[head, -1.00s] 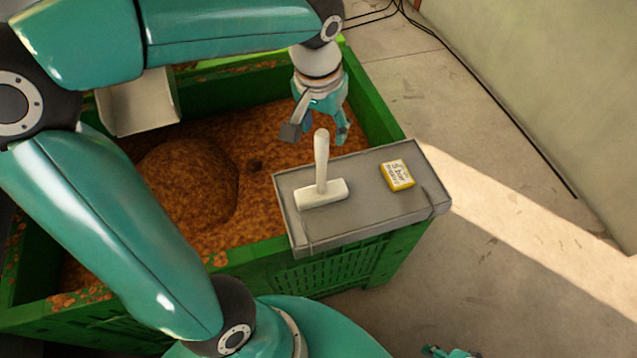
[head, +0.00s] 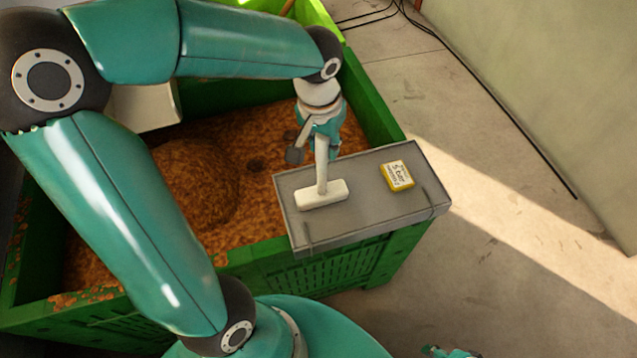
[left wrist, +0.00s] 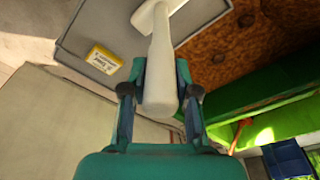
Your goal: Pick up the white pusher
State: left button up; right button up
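The white pusher (head: 322,195) stands upright on a grey board, its flat block down and its handle pointing up. My left gripper (head: 315,152) is at the top of the handle, with one finger on each side of it. In the left wrist view the pusher's handle (left wrist: 161,75) lies between the fingers of the left gripper (left wrist: 160,75). The fingers look open, with little room beside the handle; contact is not clear. A small teal part at the bottom edge of the head view seems to be my right gripper (head: 447,352), mostly cut off.
The grey board (head: 365,210) rests across the corner of a green crate (head: 375,110) filled with brown pomace (head: 190,185). A yellow-edged label block (head: 397,176) lies on the board, right of the pusher; it also shows in the left wrist view (left wrist: 103,58).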

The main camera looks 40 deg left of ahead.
pick_arm(q)
grip_shut()
jog(key=shift+r, duration=0.1)
